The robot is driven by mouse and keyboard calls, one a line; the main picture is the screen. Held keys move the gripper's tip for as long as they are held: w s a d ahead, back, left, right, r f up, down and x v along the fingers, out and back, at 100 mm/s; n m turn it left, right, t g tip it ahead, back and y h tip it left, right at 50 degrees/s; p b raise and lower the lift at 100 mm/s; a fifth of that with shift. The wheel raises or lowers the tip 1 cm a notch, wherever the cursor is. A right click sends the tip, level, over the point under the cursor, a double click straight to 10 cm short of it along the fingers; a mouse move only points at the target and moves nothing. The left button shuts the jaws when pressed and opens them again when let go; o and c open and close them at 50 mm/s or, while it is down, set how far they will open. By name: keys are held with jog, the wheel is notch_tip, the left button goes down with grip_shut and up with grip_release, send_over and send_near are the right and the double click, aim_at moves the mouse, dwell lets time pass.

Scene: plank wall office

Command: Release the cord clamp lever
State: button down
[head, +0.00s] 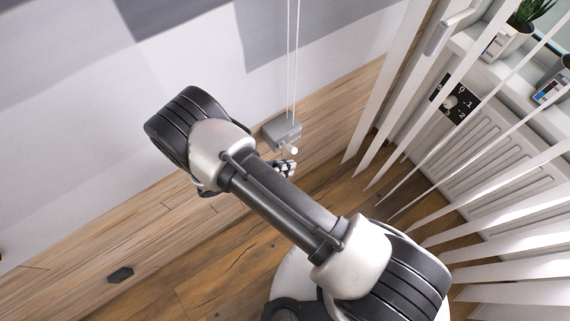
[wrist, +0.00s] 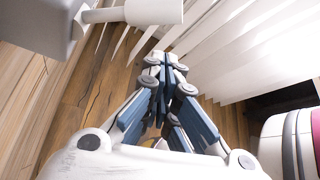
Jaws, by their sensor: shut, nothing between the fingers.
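The cord clamp (head: 283,132) is a small grey box on the plank wall in the head view, with two pale cords (head: 293,60) running up from it. Its lever (head: 294,151) shows as a small white end just below the box. In the wrist view the clamp (wrist: 36,22) fills the top left corner, and the white lever (wrist: 152,11) sticks out to the right from it. My gripper (wrist: 163,60) is shut and empty, with its fingertips below the lever in the picture and apart from it. In the head view my gripper (head: 287,168) is partly hidden by my arm.
White vertical blind slats (head: 400,95) hang close on the right, in front of a radiator (head: 490,150) and a sill with a potted plant (head: 522,15). A small dark hexagonal thing (head: 120,274) lies at the lower left. The wall left of the clamp is clear.

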jog(key=a+f+p+v, duration=0.1)
jog(key=p+v, duration=0.1)
jog(key=v, duration=0.7)
jog(key=shift+a, duration=0.25)
jog(key=shift+f, duration=0.15)
jog(key=w+d+r+m+g+y, duration=0.15)
jog(key=d+r+m, duration=0.25)
jog(key=r, duration=0.5)
jog(key=d+r+m+g+y, duration=0.25)
jog(key=r+m, duration=0.25)
jog(key=r, duration=0.3)
jog(key=w+d+r+m+g+y, duration=0.1)
jog(key=d+r+m, duration=0.3)
jog(key=r, duration=0.5)
jog(key=s+d+r+m+t+y, duration=0.5)
jog(key=s+d+r+m+y, duration=0.1)
jog(key=s+d+r+m, duration=0.5)
jog(key=s+r+m, duration=0.2)
jog(key=s+m, duration=0.1)
jog(key=shift+d+r, duration=0.2)
jog(key=shift+d, duration=0.05)
